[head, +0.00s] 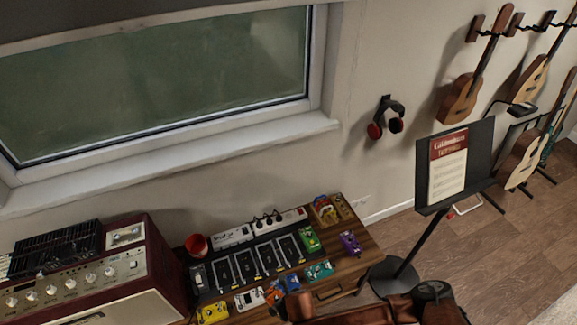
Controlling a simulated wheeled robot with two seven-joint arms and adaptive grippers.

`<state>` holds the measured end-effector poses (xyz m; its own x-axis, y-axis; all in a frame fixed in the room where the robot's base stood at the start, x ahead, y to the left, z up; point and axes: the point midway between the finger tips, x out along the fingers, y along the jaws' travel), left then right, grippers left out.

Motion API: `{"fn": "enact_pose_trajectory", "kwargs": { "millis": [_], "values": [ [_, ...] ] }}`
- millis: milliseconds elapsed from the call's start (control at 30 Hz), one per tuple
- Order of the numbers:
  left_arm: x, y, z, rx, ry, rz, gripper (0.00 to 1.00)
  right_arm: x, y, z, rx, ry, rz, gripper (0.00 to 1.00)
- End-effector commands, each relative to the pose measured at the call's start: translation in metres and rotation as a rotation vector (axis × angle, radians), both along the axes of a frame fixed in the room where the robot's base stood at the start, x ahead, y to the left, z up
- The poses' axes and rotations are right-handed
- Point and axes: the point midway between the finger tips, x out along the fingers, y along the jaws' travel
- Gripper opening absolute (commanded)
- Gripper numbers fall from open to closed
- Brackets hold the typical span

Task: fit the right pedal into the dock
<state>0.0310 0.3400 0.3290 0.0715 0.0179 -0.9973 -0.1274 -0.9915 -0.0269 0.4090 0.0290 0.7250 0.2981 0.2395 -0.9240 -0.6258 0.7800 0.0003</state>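A dark pedalboard (233,284) with several black, pale-edged slots or panels lies on the wooden workbench; I cannot tell which part is the dock. Small pedals sit on and around it: green (310,239) at its right end, purple (350,243) apart on the bare wood to the right, and teal (319,270), blue (293,282), orange (274,292), white (249,299) and yellow (213,312) along the front. Which is the right pedal is not clear. Neither gripper can be made out.
A red cup (196,245) stands behind the board. An amplifier (85,270) is at left, a wooden tray (345,207) at the back right corner. A music stand (454,165) stands right of the bench. Reddish-brown and black shapes at the bottom edge hide part of the bench front.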

Motion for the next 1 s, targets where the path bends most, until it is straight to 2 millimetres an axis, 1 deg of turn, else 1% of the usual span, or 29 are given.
{"fn": "enact_pose_trajectory", "kwargs": {
  "millis": [33, 100, 200, 400, 500, 733, 933, 1000],
  "values": [
    [0.0, 0.0, 0.0, 0.0, 0.0, 0.0, 0.4, -0.004, 0.012, 0.004, 0.003, -0.001, 0.012, 0.09],
    [0.0, 0.0, 0.0, 0.0, 0.0, 0.0, 0.4, -0.009, 0.024, 0.006, 0.003, -0.001, 0.022, 0.09],
    [0.0, 0.0, 0.0, 0.0, 0.0, 0.0, 0.4, -0.015, 0.037, 0.01, 0.002, -0.002, 0.035, 0.09],
    [0.0, 0.0, 0.0, 0.0, 0.0, 0.0, 0.4, -0.024, 0.058, 0.017, 0.002, -0.002, 0.054, 0.09],
    [0.0, 0.0, 0.0, 0.0, -0.001, 0.0, 0.4, -0.018, 0.061, 0.023, 0.001, -0.005, 0.071, 0.09],
    [0.0, 0.0, 0.0, 0.0, -0.001, 0.0, 0.4, -0.009, 0.07, 0.036, 0.001, -0.005, 0.107, 0.09],
    [0.0, 0.0, 0.0, 0.0, -0.001, 0.0, 0.4, 0.003, 0.084, 0.058, 0.0, -0.007, 0.167, 0.09],
    [0.001, 0.0, 0.0, 0.0, -0.001, 0.0, 0.4, 0.009, 0.091, 0.068, 0.001, -0.01, 0.199, 0.09]
  ]
}}
